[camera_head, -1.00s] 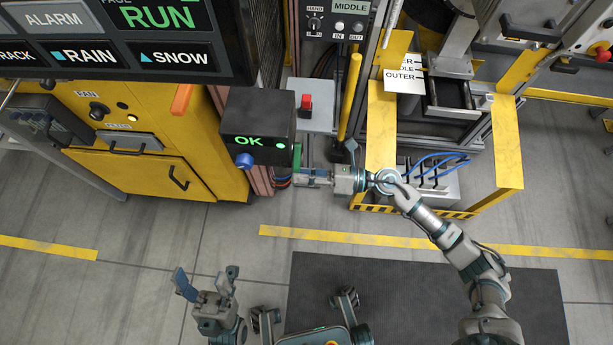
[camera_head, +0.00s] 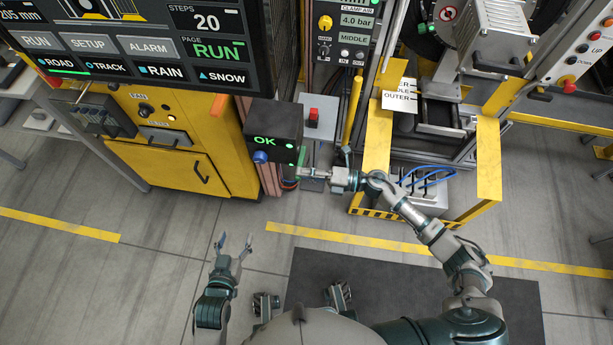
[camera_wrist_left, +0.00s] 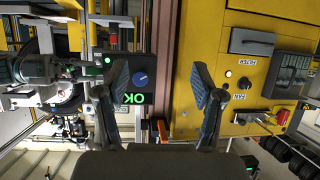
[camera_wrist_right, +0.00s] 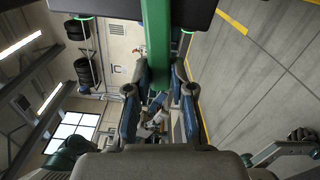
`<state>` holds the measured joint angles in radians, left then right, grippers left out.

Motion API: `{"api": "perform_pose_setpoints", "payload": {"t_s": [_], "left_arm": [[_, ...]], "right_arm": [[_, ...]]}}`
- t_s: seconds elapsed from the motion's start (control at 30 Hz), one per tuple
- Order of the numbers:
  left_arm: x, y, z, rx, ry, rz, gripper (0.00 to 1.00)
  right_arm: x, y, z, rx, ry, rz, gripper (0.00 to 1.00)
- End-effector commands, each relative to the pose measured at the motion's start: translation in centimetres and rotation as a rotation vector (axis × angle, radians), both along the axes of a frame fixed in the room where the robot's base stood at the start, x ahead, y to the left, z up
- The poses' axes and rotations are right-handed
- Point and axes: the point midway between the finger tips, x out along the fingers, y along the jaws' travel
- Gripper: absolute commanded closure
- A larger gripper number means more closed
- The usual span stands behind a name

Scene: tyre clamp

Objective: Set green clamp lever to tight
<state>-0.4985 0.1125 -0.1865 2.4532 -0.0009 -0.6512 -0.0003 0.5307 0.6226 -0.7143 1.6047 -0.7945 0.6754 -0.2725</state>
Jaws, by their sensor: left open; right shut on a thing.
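The green clamp lever (camera_wrist_right: 156,40) is a long bar in the right wrist view. It runs down between the fingers of my right gripper (camera_wrist_right: 160,82), which is shut on it. In the head view a small green piece of the lever (camera_head: 301,156) shows at the right side of the black OK box (camera_head: 275,125), with my right gripper (camera_head: 308,174) just below it, mostly hiding it. My left gripper (camera_head: 234,242) is open and empty over the floor. In the left wrist view its fingers (camera_wrist_left: 160,85) are spread, with the OK box and its blue knob beyond.
A yellow cabinet (camera_head: 185,165) stands left of the OK box, under a large screen (camera_head: 150,45). A grey box with a red button (camera_head: 313,118) and a yellow post (camera_head: 352,105) are behind. A yellow frame (camera_head: 488,160) stands to the right. The floor in front is clear.

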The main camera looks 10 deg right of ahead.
Motion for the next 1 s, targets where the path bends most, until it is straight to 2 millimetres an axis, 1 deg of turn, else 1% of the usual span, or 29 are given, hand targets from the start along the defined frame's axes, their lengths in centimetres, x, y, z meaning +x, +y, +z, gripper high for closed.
{"api": "perform_pose_setpoints", "payload": {"t_s": [0.03,0.1,0.2,0.3,0.43,0.63,1.0], "left_arm": [[-0.8,0.4,-0.4,0.020,0.071,0.003,0.32],[-2.1,0.9,-1.6,0.046,0.173,0.006,0.32],[-3.9,1.7,-3.0,0.078,0.296,0.010,0.32],[-5.4,2.3,-3.9,0.101,0.392,0.014,0.32],[-6.9,2.8,-4.6,0.121,0.478,0.017,0.32],[-8.0,3.1,-5.1,0.135,0.536,0.019,0.32],[-8.1,3.2,-5.3,0.135,0.543,0.020,0.32]], "right_arm": [[0.3,-0.3,0.8,0.006,0.022,-0.009,1.00],[0.3,-0.3,1.0,0.018,0.060,-0.010,1.00],[0.3,-0.3,1.2,0.033,0.104,-0.012,1.00],[0.3,-0.2,1.3,0.043,0.139,-0.012,1.00],[0.3,-0.3,1.3,0.053,0.170,-0.013,1.00],[0.3,-0.3,1.3,0.060,0.191,-0.013,1.00],[0.3,-0.3,1.3,0.060,0.194,-0.014,1.00]]}}
